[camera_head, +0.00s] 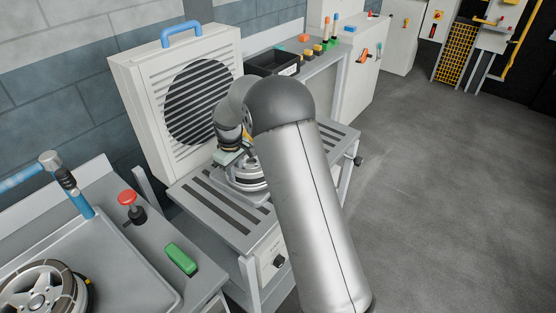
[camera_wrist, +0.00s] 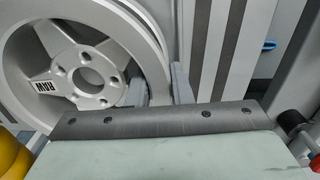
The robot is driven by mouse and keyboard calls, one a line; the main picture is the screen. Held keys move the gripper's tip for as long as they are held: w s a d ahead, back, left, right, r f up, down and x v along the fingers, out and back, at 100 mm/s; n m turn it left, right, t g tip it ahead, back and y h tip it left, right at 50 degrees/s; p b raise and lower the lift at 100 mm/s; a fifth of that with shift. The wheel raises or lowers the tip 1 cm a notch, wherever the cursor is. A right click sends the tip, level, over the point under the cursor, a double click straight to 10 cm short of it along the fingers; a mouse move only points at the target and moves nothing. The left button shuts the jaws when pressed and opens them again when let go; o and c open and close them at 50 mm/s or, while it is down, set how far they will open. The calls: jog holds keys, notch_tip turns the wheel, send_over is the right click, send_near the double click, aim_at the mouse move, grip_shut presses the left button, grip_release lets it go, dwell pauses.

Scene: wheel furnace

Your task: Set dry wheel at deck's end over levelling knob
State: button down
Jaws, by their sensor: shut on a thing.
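The light grey wheel (camera_head: 246,180) is on or just above the slotted deck (camera_head: 213,211) in the head view, partly behind my arm. Its spokes, hub and the word RAW show on the wheel (camera_wrist: 112,88) in the wrist view. My gripper (camera_wrist: 160,88) is shut on the wheel's rim, one finger on each side. In the head view the gripper is mostly hidden by my arm. A black knob (camera_head: 279,262) is on the panel below the deck's near side. Another dark knob (camera_head: 358,160) is at the deck's far right end. I cannot tell which is the levelling knob.
A large louvred fan unit (camera_head: 190,100) stands behind the deck. At left is a basin (camera_head: 130,262) with another wheel (camera_head: 40,290), a red button (camera_head: 127,198) and a green block (camera_head: 181,259). A black bin (camera_head: 272,64) sits on the far bench. The floor at right is clear.

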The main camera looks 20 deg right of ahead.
jog(key=shift+r+p, duration=1.55)
jog(key=shift+r, duration=1.5)
